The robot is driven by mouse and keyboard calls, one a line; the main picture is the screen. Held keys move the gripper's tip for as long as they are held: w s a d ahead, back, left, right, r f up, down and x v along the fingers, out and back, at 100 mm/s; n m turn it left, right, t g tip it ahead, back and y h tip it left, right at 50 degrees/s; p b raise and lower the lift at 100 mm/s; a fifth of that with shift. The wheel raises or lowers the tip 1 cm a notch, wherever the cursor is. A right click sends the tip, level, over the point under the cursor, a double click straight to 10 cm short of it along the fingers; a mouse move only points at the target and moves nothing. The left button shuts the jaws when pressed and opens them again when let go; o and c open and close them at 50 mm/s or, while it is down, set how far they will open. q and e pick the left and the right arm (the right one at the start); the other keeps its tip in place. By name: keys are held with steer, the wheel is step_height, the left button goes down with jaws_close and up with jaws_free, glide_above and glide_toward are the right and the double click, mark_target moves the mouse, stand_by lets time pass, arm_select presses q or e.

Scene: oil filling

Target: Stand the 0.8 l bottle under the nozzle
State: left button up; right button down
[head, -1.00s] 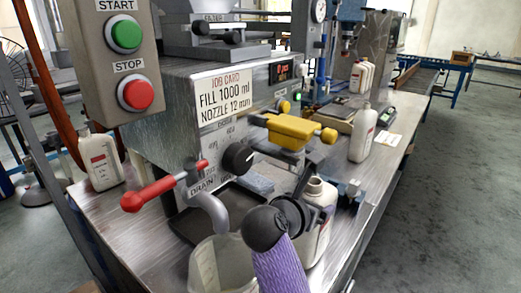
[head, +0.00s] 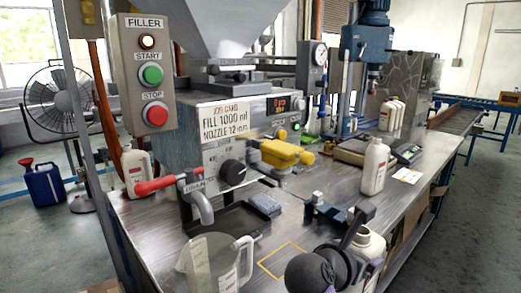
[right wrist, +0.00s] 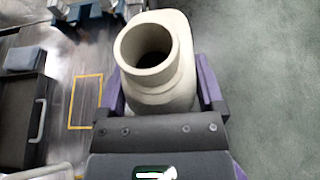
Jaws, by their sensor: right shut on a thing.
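My right gripper (head: 352,258) is shut on a white bottle (head: 371,244) at the front right of the bench in the head view. The right wrist view shows the bottle's open mouth (right wrist: 150,52) between the purple fingers (right wrist: 160,88). The bottle looks roughly upright; its base is hidden, so I cannot tell whether it touches anything. The filling machine (head: 205,135) stands behind, with a yellow part (head: 283,153) on its front. The nozzle tip cannot be made out. My left gripper is not in view.
A yellow square outline (head: 283,262) lies bare on the bench left of the bottle. A dark tray (head: 235,228) is behind. Another white bottle (head: 375,168) stands farther back; floor lies beyond the right edge.

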steer(key=s+a+f+n+t+y, duration=0.1)
steer(key=s+a+n+t+y, duration=0.1)
steer(key=s+a+n+y, duration=0.2)
steer(key=s+a+f+n+t+y, duration=0.2)
steer(key=s+a+n+y, duration=0.3)
steer(key=s, duration=0.6)
steer(key=shift+s+a+y, duration=0.25)
steer(key=shift+a+y, duration=0.25)
steer(key=shift+a, duration=0.1)
